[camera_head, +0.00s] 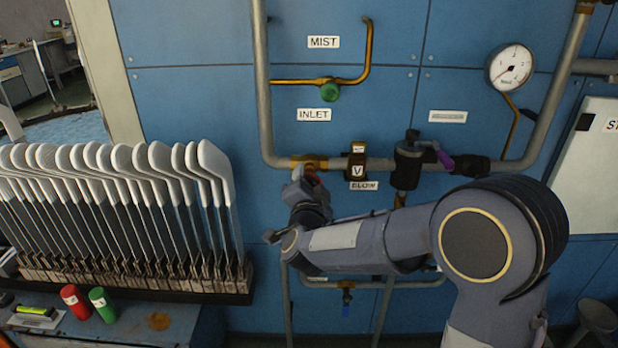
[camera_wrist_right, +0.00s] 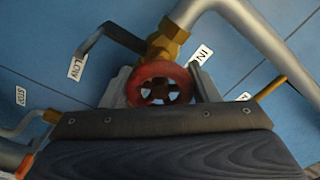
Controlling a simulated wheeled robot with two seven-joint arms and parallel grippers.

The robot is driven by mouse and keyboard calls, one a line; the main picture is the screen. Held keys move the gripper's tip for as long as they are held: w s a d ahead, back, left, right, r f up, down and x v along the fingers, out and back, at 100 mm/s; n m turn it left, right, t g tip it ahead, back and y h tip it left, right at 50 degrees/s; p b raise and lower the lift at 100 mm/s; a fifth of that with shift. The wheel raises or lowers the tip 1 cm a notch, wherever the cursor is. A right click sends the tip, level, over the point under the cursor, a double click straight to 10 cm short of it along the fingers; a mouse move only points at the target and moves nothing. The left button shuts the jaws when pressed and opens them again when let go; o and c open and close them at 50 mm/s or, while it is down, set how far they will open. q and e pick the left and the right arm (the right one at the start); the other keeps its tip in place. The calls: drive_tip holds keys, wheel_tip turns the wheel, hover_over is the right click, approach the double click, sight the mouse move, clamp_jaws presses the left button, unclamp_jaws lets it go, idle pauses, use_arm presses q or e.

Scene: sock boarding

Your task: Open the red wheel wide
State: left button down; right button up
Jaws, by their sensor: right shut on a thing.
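The red wheel (camera_wrist_right: 160,84) sits on a brass valve (camera_wrist_right: 165,42) in the pipe and shows between the two fingers of my right gripper (camera_wrist_right: 161,88) in the right wrist view. The gripper is shut on the wheel's rim, one finger on each side. In the head view the red wheel (camera_head: 312,178) is mostly hidden behind my right gripper (camera_head: 309,182), just below the INLET label. My left gripper is not in view.
A green knob (camera_head: 330,92) is on the brass mist pipe above. A black valve with a purple handle (camera_head: 442,157) and a pressure gauge (camera_head: 510,69) are to the right. White sock boards (camera_head: 130,165) stand in a rack at left. Red (camera_head: 76,300) and green (camera_head: 102,303) cylinders are below it.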

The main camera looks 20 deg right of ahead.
drive_tip(key=n+p, duration=0.2)
drive_tip(key=n, duration=0.2)
drive_tip(key=shift+n, duration=0.4)
drive_tip(key=n+p, duration=0.2)
drive_tip(key=n, duration=0.1)
drive_tip(key=shift+n, duration=0.3)
drive_tip(key=n+p, duration=0.2)
drive_tip(key=n, duration=0.2)
drive_tip(key=shift+p, duration=0.35)
drive_tip(key=n+p, duration=0.2)
drive_tip(key=n, duration=0.2)
drive_tip(key=n+p, duration=0.2)
drive_tip(key=n, duration=0.1)
drive_tip(key=shift+n, duration=0.4)
drive_tip(key=n+p, duration=0.2)
drive_tip(key=n, duration=0.2)
drive_tip(key=shift+n, duration=0.3)
drive_tip(key=n+p, duration=0.1)
drive_tip(key=n, duration=0.2)
drive_tip(key=shift+p, duration=0.3)
drive_tip(key=shift+n+p, duration=0.4)
drive_tip(key=shift+n, duration=1.1)
drive_tip(key=shift+d, duration=0.1)
